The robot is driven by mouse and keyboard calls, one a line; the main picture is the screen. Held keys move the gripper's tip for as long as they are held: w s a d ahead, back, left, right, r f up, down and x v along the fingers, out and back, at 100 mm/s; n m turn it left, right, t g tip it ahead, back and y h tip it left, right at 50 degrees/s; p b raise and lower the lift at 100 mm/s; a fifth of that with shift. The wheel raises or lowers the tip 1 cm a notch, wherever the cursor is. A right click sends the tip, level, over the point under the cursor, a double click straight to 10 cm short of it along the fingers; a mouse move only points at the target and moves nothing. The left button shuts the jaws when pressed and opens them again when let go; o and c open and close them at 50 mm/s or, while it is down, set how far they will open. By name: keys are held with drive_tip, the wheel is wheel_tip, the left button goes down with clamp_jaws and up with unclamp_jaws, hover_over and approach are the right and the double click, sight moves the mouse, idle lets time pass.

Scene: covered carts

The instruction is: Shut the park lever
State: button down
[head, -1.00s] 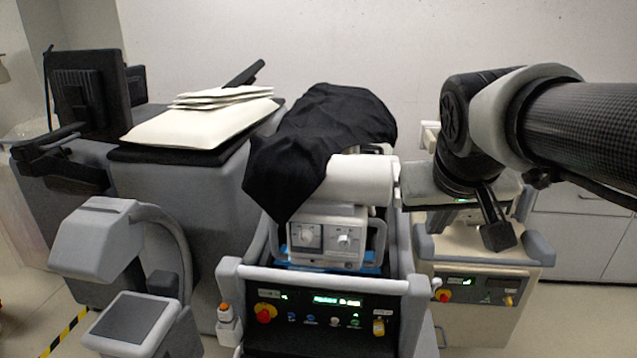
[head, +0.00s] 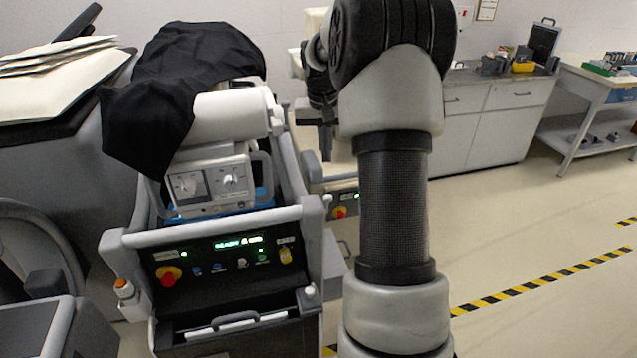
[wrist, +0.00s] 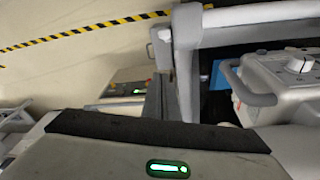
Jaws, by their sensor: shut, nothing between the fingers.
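No part is plainly marked as the park lever. The near cart's black front panel (head: 222,258) carries a red knob (head: 168,275), a green readout and a small yellow lever-like part (head: 286,255) at its right; I cannot tell whether that is the park lever or how it is set. My gripper (head: 326,143) is shut and empty, behind and right of the near cart, partly hidden by my arm. In the wrist view its dark fingers (wrist: 159,100) point along the outside of the white cart rail (wrist: 188,65).
A second cart (head: 345,200) with a red knob stands behind, mostly hidden by my arm. A black cover (head: 190,80) lies over the near cart's load. A grey machine (head: 60,170) stands at left. Open floor with striped tape (head: 540,282) lies right.

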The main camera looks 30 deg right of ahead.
sight(327, 204)
drive_tip(key=shift+f, duration=0.25)
drive_tip(key=f, duration=0.3)
drive_tip(key=s+f, duration=0.1)
drive_tip(key=f, duration=0.2)
drive_tip(key=s+f+p, duration=0.1)
drive_tip(key=f, duration=0.2)
drive_tip(key=shift+a, duration=0.35)
drive_tip(key=shift+f+b, duration=0.1)
drive_tip(key=shift+b, duration=0.2)
